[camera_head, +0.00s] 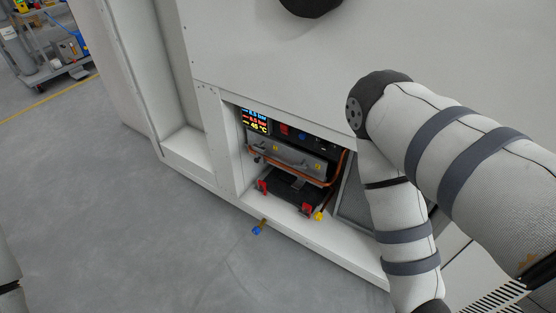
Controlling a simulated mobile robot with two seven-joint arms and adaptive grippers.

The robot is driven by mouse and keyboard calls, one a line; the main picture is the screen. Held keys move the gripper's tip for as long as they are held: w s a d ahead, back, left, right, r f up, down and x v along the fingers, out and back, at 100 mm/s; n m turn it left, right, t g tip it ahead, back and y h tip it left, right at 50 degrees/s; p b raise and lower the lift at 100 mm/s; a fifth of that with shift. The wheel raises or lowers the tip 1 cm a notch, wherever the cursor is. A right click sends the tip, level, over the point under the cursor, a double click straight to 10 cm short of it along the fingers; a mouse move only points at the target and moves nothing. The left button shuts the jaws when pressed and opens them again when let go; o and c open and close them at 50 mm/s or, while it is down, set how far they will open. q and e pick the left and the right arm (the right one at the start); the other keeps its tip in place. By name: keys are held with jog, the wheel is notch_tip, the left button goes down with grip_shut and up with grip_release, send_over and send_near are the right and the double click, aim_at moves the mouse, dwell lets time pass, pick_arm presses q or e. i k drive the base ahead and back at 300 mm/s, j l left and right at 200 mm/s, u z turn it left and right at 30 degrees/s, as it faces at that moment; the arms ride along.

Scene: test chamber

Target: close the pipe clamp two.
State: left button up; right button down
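A recess (240,165) in the white chamber wall holds a device with a lit display (255,120) and copper-coloured piping (290,167). Below the pipe, two small red parts, one on the left (262,186) and one on the right (305,209), sit at the front of a dark unit (290,187). They may be pipe clamps, but I cannot tell which is number two or whether either is open. My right arm reaches in at the right, and its gripper is out of view. My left gripper is not in view.
A blue-handled fitting (257,230) sticks out below the recess, and a yellow one (319,215) sits at its right. A grey mesh panel (354,197) stands beside it. A loaded cart (45,45) is far off at upper left. The grey floor in front is clear.

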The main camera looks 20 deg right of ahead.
aim_at(297, 185)
jog(key=i+j+z, duration=0.15)
jog(key=j, duration=0.2)
jog(key=i+j+z, duration=0.2)
jog(key=j, duration=0.15)
jog(key=j+z, duration=0.15)
jog(key=j, duration=0.25)
jog(key=i+j+z, duration=0.15)
jog(key=j, duration=0.25)
